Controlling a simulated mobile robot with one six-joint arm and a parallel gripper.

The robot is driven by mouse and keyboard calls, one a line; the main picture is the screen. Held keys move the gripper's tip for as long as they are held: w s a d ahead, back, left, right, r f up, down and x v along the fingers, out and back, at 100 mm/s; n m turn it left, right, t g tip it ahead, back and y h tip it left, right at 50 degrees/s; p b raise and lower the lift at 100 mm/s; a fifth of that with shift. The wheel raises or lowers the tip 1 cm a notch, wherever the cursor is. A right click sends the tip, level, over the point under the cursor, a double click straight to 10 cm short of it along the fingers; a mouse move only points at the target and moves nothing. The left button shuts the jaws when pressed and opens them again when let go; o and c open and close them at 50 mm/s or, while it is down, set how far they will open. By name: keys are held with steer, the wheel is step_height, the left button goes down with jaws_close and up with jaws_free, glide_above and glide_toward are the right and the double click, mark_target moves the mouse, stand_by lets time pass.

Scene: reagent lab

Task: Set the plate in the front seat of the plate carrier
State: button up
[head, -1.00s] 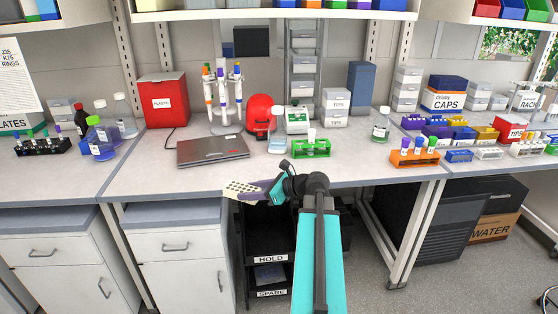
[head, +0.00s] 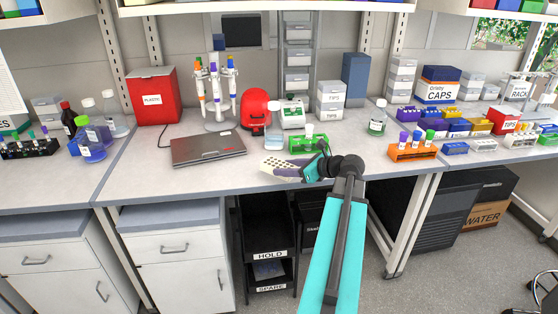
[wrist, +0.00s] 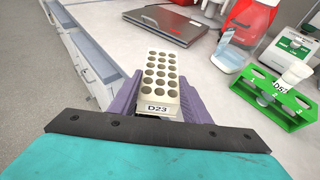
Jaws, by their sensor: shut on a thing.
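The plate is a cream block with rows of dark round wells, labelled D23. My gripper (head: 304,170) is shut on the plate (head: 279,165), with purple fingers along its two sides. In the head view they are at the front edge of the bench, near the green rack. In the wrist view my gripper (wrist: 160,98) holds the plate (wrist: 161,79) level in front of it, its far end pointing toward the laptop. I cannot make out a plate carrier for certain in either view.
The green rack (head: 308,143) holds a white-capped tube. An orange tube rack (head: 412,152) is at right. A black cart (head: 268,222) with HOLD and SPARE shelves is below.

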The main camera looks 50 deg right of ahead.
steer(key=shift+w+d+f+p, duration=0.25)
steer(key=shift+w+d+p, duration=0.3)
steer(key=shift+w+d, duration=1.25)
steer(key=shift+w+d+f+p, duration=0.2)
steer(key=shift+w+d+p, duration=0.35)
steer(key=shift+w+d, duration=1.25)
steer(key=shift+w+d+f+p, duration=0.25)
steer(key=shift+w+d+p, duration=0.3)
steer(key=shift+w+d, duration=1.25)
steer(key=shift+s+d, duration=0.25)
steer(key=shift+d, duration=0.1)
steer(key=shift+w+d, duration=0.15)
steer(key=shift+d, duration=0.05)
steer(key=shift+w+d+f, duration=0.1)
steer(key=shift+f, duration=0.1)
steer(key=shift+f+p, duration=0.75)
steer(key=shift+f, duration=0.85)
steer(key=shift+f, duration=0.15)
steer(key=o, duration=1)
